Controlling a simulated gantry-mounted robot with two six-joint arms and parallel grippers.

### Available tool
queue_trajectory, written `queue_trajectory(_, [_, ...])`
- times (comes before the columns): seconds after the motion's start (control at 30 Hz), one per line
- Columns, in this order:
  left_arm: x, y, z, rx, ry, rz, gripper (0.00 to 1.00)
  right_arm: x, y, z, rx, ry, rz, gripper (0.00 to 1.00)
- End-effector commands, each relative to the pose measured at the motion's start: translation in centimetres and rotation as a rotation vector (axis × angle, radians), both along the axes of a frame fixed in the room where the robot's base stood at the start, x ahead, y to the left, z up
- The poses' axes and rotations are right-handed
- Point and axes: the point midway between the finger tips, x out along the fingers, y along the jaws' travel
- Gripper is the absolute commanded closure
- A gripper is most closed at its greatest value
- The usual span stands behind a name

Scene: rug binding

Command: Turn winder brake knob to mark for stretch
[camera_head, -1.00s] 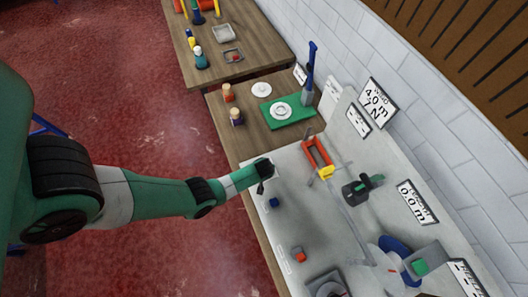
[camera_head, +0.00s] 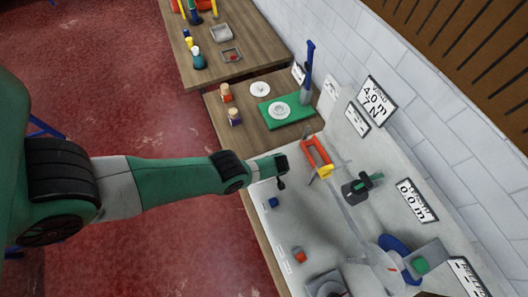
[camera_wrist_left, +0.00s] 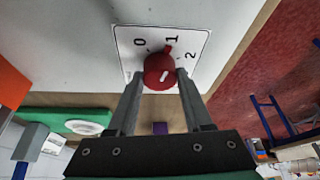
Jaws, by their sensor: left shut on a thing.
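The red brake knob (camera_wrist_left: 158,72) sits on a white dial plate (camera_wrist_left: 200,42) marked 0, 1 and 2 in the left wrist view. Its red pointer tip lies close to the 1, and a white line shows on its face. My left gripper (camera_wrist_left: 162,77) has one finger on each side of the knob and is shut on it. In the head view my left gripper (camera_head: 281,183) is low at the bench's left part, and I cannot make out the knob there. My right gripper is not in view.
The grey bench (camera_head: 322,225) carries a blue block (camera_head: 273,202), a small red-orange item (camera_head: 299,255), an orange frame (camera_head: 316,155) and a black clamp-like part with a green handle (camera_head: 362,187). A green mat (camera_head: 288,109) lies on the wooden table behind. The white wall is at the right.

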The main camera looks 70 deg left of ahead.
Motion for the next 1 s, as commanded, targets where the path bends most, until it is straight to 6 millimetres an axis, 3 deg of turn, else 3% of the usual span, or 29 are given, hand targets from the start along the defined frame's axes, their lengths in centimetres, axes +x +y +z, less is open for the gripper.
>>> queue_trajectory(0.4, [0.0, 0.0, 0.1, -0.001, -0.001, 0.009, 1.0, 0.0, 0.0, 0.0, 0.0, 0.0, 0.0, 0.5])
queue_trajectory(0.43, [0.0, 0.0, 0.1, -0.001, -0.001, 0.009, 0.44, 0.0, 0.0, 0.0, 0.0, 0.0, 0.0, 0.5])
queue_trajectory(0.57, [0.0, 0.0, 0.1, -0.001, -0.001, 0.009, 0.21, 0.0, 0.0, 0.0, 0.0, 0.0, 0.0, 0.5])
queue_trajectory(0.87, [0.0, 0.0, 0.2, 0.0, 0.0, 0.008, 0.19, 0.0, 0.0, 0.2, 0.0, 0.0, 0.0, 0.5])
queue_trajectory(1.0, [0.1, -0.4, 1.7, 0.0, 0.0, 0.006, 0.19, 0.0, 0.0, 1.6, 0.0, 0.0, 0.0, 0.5])
